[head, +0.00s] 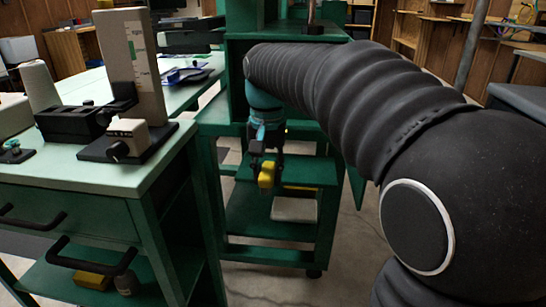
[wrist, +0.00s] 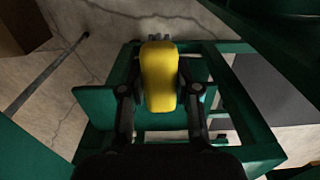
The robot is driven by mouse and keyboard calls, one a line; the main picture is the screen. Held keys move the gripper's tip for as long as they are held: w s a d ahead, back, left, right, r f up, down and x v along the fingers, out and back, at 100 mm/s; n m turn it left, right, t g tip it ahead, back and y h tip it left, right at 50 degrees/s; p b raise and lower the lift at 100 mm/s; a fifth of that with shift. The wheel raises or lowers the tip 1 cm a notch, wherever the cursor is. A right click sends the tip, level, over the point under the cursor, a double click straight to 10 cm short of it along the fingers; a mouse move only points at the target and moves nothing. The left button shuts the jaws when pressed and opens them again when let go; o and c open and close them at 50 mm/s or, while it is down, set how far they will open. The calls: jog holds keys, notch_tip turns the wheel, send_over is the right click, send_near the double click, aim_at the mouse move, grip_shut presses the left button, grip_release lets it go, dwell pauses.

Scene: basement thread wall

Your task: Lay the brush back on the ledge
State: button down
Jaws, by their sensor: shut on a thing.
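My gripper (head: 266,163) hangs down at the end of my arm in the middle of the head view. It is shut on a yellow brush (head: 266,179). In the wrist view the brush (wrist: 160,80) sits between the two dark fingers (wrist: 158,100), with some grey bits at its far end. It is held in the air, in front of a green shelf stand (head: 309,172). I cannot tell whether one of the stand's shelves is the ledge. My arm hides part of the stand on the right.
A pale-topped green workbench (head: 165,165) stands at the left with a black and grey gauge (head: 137,70) on it. A pale flat item (head: 294,209) lies on a lower shelf of the stand. Bare concrete floor (head: 345,255) shows right of the stand.

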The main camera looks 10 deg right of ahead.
jog(key=w+d, duration=0.1)
jog(key=w, duration=0.2)
jog(key=w+d, duration=0.1)
jog(key=w, duration=0.3)
jog(key=w+d, duration=0.2)
jog(key=w, duration=0.2)
notch_tip(320, 180, down, 4)
jog(key=shift+r+b, duration=0.25)
jog(key=shift+b, duration=0.2)
jog(key=c, duration=0.8)
grip_release()
notch_tip(320, 180, up, 12)
jog(key=p, duration=0.3)
jog(key=shift+p, duration=0.35)
